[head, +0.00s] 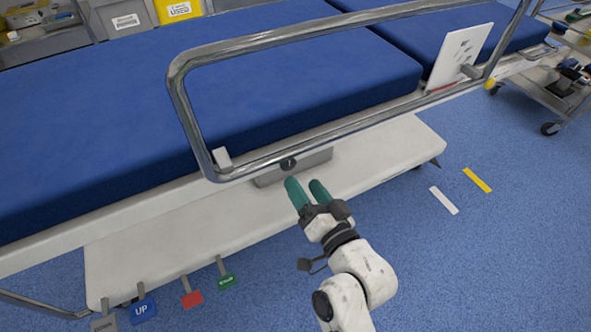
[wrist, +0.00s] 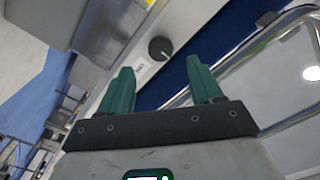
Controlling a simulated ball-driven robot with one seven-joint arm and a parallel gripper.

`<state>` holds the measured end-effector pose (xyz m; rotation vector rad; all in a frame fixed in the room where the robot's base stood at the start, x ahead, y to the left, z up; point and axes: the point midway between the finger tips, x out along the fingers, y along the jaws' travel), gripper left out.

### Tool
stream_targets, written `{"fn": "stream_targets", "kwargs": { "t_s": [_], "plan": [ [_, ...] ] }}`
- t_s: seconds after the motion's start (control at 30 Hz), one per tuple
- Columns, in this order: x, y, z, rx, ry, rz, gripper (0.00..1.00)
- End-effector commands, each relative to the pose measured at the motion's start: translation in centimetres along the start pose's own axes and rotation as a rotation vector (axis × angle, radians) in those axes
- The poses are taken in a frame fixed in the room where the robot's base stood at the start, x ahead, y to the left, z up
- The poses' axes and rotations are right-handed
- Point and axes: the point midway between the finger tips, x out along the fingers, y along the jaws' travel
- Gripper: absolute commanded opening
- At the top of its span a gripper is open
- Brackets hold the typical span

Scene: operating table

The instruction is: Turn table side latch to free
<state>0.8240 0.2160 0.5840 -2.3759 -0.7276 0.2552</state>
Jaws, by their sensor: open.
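The side latch shows as a dark round knob (head: 289,163) on a grey plate (head: 264,181) along the side of the operating table (head: 90,110), below the metal side rail (head: 180,95). In the wrist view the knob (wrist: 160,49) has a light line on its face and sits beyond and between my fingertips. A small white label is beside it. My gripper (head: 304,181) has green fingers, open and empty, pointing at the knob from just below it in the head view. The fingers (wrist: 160,64) appear apart from the knob.
The side rail stands above the knob and crosses the right of the wrist view. A cart (head: 560,85) stands at far right. The blue floor at lower right is clear, with tape marks (head: 477,180).

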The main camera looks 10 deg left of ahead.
Motion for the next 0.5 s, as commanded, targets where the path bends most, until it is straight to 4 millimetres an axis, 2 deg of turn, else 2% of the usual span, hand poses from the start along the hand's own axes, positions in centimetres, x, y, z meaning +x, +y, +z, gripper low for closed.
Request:
{"fn": "stream_targets", "kwargs": {
  "t_s": [0.03, 0.2, 0.33, 0.5],
  "plan": [
    [1.1, 0.0, 0.0, -0.003, 0.001, -0.001, 0.65],
    [3.8, 0.0, 0.1, -0.003, 0.001, -0.002, 0.65],
    [5.2, 0.0, 0.1, -0.002, -0.001, -0.001, 0.65],
    [5.9, 0.0, 0.0, -0.001, -0.001, 0.000, 0.65]
  ]
}}
